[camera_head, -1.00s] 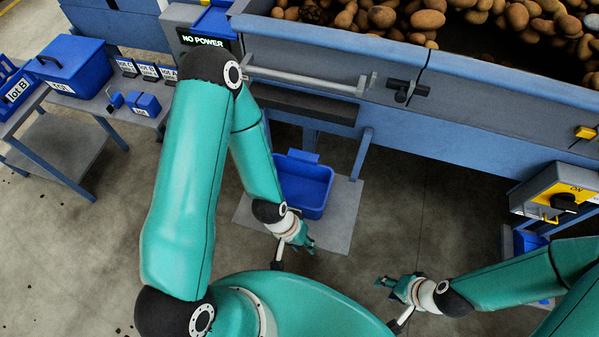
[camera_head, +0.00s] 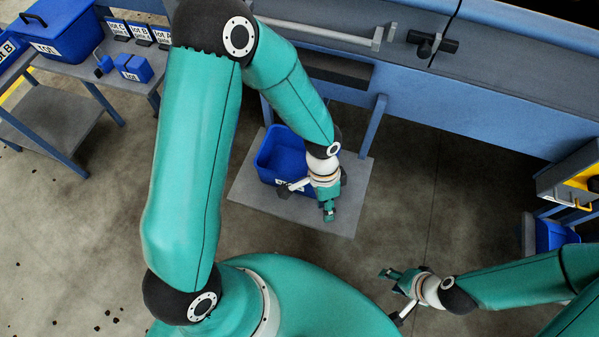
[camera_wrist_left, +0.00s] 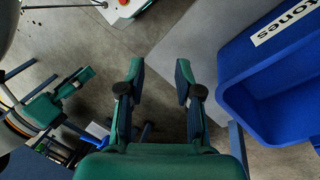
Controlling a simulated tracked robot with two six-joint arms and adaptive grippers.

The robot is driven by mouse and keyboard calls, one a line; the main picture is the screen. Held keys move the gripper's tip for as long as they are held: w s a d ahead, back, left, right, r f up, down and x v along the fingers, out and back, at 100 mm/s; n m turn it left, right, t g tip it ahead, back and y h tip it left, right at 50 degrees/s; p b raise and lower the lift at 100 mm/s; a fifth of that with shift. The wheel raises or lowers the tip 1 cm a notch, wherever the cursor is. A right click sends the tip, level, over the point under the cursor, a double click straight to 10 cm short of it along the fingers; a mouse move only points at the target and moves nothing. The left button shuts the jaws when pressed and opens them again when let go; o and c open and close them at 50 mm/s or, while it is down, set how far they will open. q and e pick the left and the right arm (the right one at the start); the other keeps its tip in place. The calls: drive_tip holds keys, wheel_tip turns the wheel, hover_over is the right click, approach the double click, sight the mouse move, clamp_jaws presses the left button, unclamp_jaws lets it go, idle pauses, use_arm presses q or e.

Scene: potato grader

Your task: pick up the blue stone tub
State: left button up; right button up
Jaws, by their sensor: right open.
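The blue stone tub (camera_head: 270,158) stands on a grey plate (camera_head: 250,205) on the floor below the grader. My left gripper (camera_head: 329,210) is at the tub's near right side in the head view, and the forearm and wrist hide part of the tub. In the left wrist view this gripper (camera_wrist_left: 160,66) is open and empty, with the tub outside its fingers. My right gripper (camera_head: 390,274) is open and empty, apart from the tub.
The blue grader frame (camera_head: 480,100) runs above the tub, with a leg (camera_head: 372,135) right of it. A table (camera_head: 75,75) with a lidded blue box (camera_head: 62,35) and lot cards stands at left. Another blue tub (camera_head: 555,236) is at right. The floor between is clear.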

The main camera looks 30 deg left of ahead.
sight(287, 182)
use_arm(q)
drive_tip(key=w+a+r+m+y+b, duration=0.1)
drive_tip(key=a+r+m+y+b, duration=0.1)
drive_tip(key=b, duration=0.1)
drive_tip(key=w+a+r+m+y+b, duration=0.2)
drive_tip(key=a+b, duration=0.1)
drive_tip(key=w+a+r+m+t+y+b, duration=0.1)
drive_tip(key=a+r+m+y+b, duration=0.1)
drive_tip(key=m+y+b, duration=0.1)
drive_tip(key=shift+w+a+r, duration=0.35)
drive_tip(key=shift+w+a, duration=0.05)
drive_tip(key=b+x, duration=0.3)
drive_tip(key=x, duration=0.7)
drive_tip(key=shift+f, duration=0.25)
drive_tip(key=b+x, duration=0.2)
drive_tip(key=x, duration=0.3)
drive_tip(key=shift+s+f, duration=0.1)
drive_tip(key=shift+s, duration=0.1)
clamp_jaws()
use_arm(e)
wheel_tip(287, 182, down, 17)
